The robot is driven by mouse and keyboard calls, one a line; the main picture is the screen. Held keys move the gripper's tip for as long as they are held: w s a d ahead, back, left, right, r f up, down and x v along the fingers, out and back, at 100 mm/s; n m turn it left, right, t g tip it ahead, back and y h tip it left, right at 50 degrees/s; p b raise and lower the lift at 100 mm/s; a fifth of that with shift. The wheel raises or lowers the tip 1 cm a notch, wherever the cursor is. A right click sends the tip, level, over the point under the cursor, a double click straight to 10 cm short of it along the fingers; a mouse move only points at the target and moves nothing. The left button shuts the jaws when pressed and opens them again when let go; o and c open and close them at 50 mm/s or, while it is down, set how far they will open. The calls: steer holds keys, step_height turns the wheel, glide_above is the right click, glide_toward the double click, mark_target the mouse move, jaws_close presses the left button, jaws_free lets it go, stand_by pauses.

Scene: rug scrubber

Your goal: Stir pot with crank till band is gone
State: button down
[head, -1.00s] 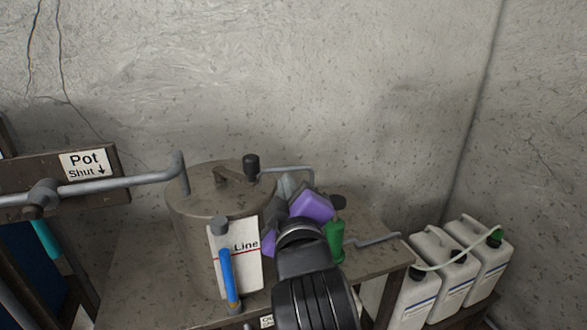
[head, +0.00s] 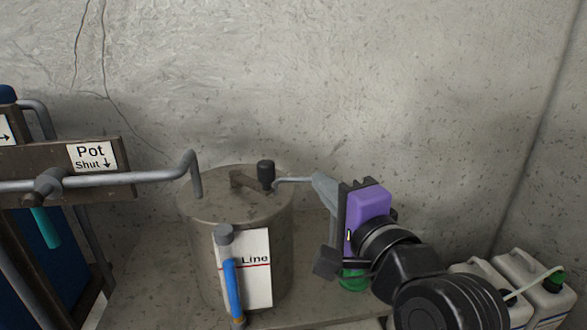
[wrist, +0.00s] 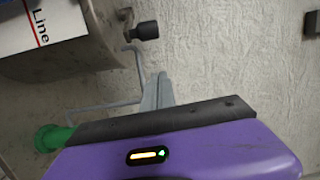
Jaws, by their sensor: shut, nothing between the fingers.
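The pot (head: 235,215) is a round, speckled metal drum with a lid, standing upright on a bench. Its crank (head: 245,181) lies on the lid, with an upright black knob (head: 266,174) at the lid's right side. The knob also shows in the wrist view (wrist: 147,31). My gripper (head: 319,180) is purple with grey fingers, right of the pot. Its fingers (wrist: 158,90) are shut and empty, apart from the knob. A white plate (head: 257,272) marked "Line" with a red line is on the pot's front, beside a blue tube (head: 231,285). I cannot make out a band.
A grey pipe (head: 150,177) from the "Pot Shut" board (head: 90,157) ends over the lid's left side. A thin bent rod (head: 295,180) runs between pot and fingers. A green part (head: 354,279) is below my gripper. White jugs (head: 520,275) stand at right.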

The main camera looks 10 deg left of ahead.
steer(key=p, duration=0.2)
glide_above(278, 208)
steer(key=w+d, duration=0.4)
steer(key=shift+s+a+p, duration=0.5)
steer(key=shift+s+a, duration=0.7)
steer(key=shift+a, duration=0.3)
steer(key=shift+s+a+p, duration=0.3)
steer(key=shift+s+a, duration=0.2)
steer(key=shift+s, duration=0.3)
steer(key=shift+d, duration=0.1)
